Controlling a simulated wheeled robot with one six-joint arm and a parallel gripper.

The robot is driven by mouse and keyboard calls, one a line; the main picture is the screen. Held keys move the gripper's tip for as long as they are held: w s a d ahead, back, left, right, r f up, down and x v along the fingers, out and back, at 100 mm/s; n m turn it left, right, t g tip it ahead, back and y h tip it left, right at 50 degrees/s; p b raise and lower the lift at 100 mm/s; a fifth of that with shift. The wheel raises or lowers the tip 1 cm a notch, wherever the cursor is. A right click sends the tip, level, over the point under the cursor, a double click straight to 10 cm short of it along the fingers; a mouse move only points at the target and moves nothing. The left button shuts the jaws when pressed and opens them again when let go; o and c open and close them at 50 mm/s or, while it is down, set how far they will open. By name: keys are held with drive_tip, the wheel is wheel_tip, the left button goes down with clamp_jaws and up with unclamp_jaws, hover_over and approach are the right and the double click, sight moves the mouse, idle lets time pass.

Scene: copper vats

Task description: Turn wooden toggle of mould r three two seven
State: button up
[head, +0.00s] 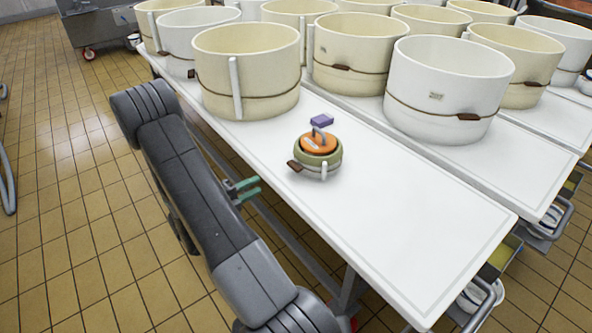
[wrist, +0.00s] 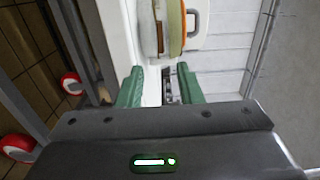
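A small round mould (head: 318,160) with a green body and an orange lid with a grey handle stands on the white table. A brown wooden toggle (head: 294,166) sticks out at its left side. No number is readable on it. My gripper (head: 246,190) has green fingers and is beside the table's left edge, left of the small mould and apart from it. In the wrist view the fingers (wrist: 160,87) are spread with a gap between them, and the mould (wrist: 172,28) shows sideways just beyond them. Nothing is clearly held.
Large cream and white moulds (head: 250,65) with brown toggles fill the back of the tables. A white one (head: 448,85) has a small plate, too small to read. The white table (head: 410,230) is clear at the front right.

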sight(291, 167)
drive_tip(key=b+x, duration=0.2)
drive_tip(key=x, duration=1.1)
drive_tip(key=shift+w+d+b, duration=0.15)
drive_tip(key=shift+d+b, duration=0.05)
drive_tip(key=shift+b, duration=0.15)
drive_tip(key=shift+c, duration=0.4)
clamp_jaws()
